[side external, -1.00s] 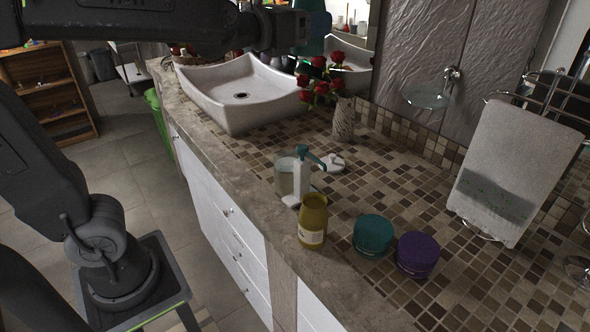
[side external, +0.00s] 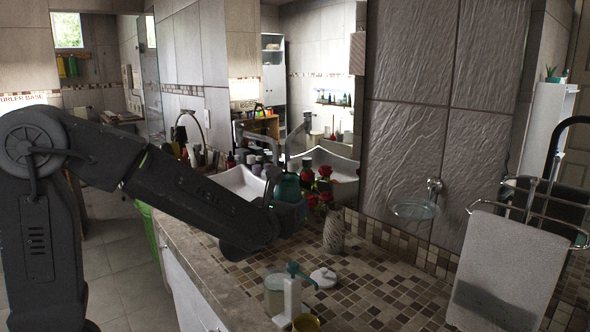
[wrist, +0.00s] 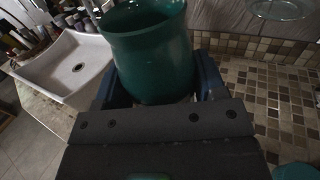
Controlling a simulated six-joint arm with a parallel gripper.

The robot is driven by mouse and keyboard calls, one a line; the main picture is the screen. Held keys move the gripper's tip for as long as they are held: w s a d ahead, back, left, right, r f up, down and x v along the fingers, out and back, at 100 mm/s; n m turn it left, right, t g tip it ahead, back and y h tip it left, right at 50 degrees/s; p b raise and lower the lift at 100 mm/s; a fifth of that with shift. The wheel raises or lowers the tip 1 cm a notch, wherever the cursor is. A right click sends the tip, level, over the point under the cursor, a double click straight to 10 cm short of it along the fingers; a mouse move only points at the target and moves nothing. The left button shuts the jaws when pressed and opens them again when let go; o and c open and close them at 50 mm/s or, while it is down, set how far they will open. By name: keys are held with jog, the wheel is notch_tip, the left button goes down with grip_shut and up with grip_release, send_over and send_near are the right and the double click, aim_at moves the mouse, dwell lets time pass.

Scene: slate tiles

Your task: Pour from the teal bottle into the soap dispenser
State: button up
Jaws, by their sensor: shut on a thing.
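My gripper (side external: 288,207) is shut on the teal bottle (side external: 287,187) and holds it above the counter, near the sink and roses. The bottle looks roughly upright. The soap dispenser (side external: 292,297), white with a teal pump head, stands on the tiled counter below and apart from the bottle. A clear container (side external: 273,295) is beside it, partly hidden. Liquid in the bottle cannot be seen.
A vase (side external: 333,232) with red roses stands behind. A white lid (side external: 323,277) lies near the dispenser.

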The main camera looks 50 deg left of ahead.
jog(key=s+a+f+n+g+y, duration=0.1)
jog(key=f, duration=0.1)
jog(key=s+a+f+n+g+y, duration=0.1)
jog(key=s+f+y, duration=0.1)
jog(key=f, duration=0.1)
jog(key=s+a+f+n+g+y, duration=0.1)
jog(key=a+f+n+y, duration=0.1)
jog(key=f, duration=0.1)
jog(key=shift+s+f+g, duration=0.15)
jog(key=shift+s+g, duration=0.15)
jog(key=shift+s+a+f+g+y, duration=0.2)
jog(key=shift+s+f+g+y, duration=0.1)
jog(key=shift+s, duration=0.15)
jog(key=shift+s+a+r+m, duration=0.35)
jog(key=shift+r+m, duration=0.05)
jog(key=shift+m, duration=0.6)
jog(key=shift+s+a+f+m, duration=0.15)
jog(key=shift+f+m, duration=0.4)
jog(key=shift+f, duration=0.25)
jog(key=shift+s+a+f+m, duration=0.15)
jog(key=shift+f+m, duration=0.4)
jog(key=shift+f, duration=0.25)
jog(key=shift+s+a+f+m, duration=0.2)
jog(key=shift+f+m, duration=0.5)
jog(key=shift+m, duration=0.1)
jog(key=shift+f, duration=0.1)
